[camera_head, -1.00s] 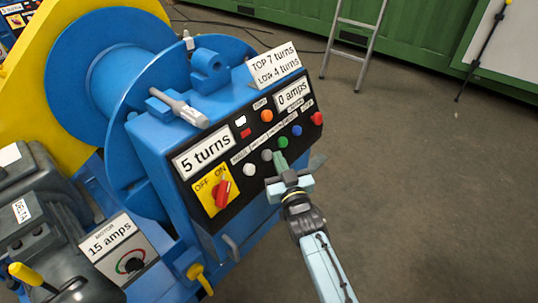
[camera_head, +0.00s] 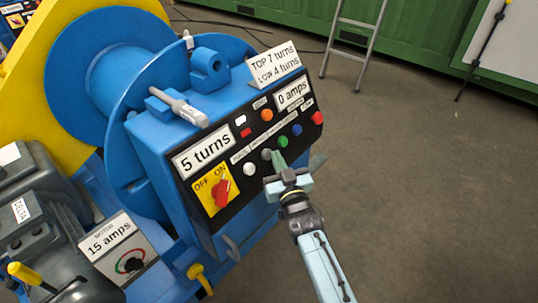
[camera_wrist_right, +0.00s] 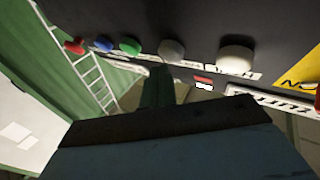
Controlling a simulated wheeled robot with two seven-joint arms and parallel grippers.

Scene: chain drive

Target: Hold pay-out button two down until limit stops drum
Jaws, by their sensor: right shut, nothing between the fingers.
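The blue winch control panel (camera_head: 224,166) carries a row of round buttons: white (camera_head: 250,169), grey (camera_head: 267,154), green (camera_head: 283,142), blue (camera_head: 297,130) and red (camera_head: 316,118). Their labels are too small to read, so I cannot tell which is pay-out button two. My right gripper (camera_head: 280,158) is shut and empty, its tips by the grey and green buttons. The wrist view shows the finger (camera_wrist_right: 158,86) below and between the green (camera_wrist_right: 130,46) and grey (camera_wrist_right: 171,50) buttons; contact is unclear. The drum (camera_head: 95,75) is blue. My left gripper is not in view.
The turns display (camera_head: 203,152) reads 5 turns; the amps display (camera_head: 292,93) reads 0 amps. A sign (camera_head: 274,64) says top 7, low 4 turns. The red switch (camera_head: 221,192) sits on a yellow OFF/ON plate. Floor to the right is clear; a ladder (camera_head: 353,45) stands behind.

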